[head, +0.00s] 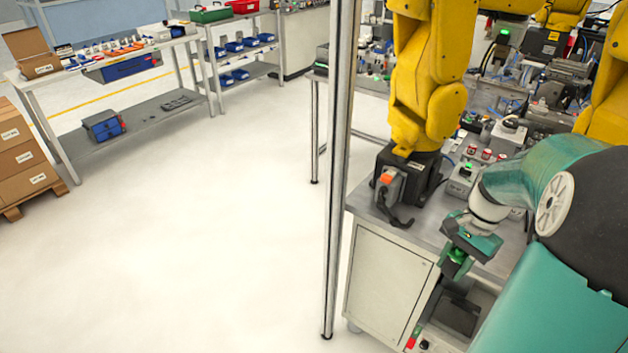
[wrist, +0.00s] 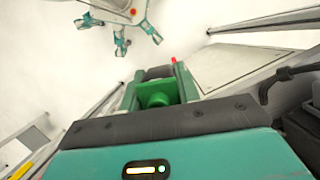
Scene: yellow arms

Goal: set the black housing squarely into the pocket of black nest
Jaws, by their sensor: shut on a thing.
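My gripper (head: 456,266) hangs off the front edge of the grey workbench, low beside the cabinet, in the head view. In the wrist view its green fingers (wrist: 158,88) are shut on a small dark piece at their tips, which I take for the black housing (wrist: 158,73). Most of the housing is hidden by the fingers, and I cannot make it out in the head view. I cannot pick out the black nest with certainty in either view.
A yellow robot arm (head: 428,90) stands on the bench (head: 425,232), close to my gripper. A metal post (head: 340,180) rises left of the bench. A white cabinet door (head: 388,285) is under the bench, with dark open shelving beside it.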

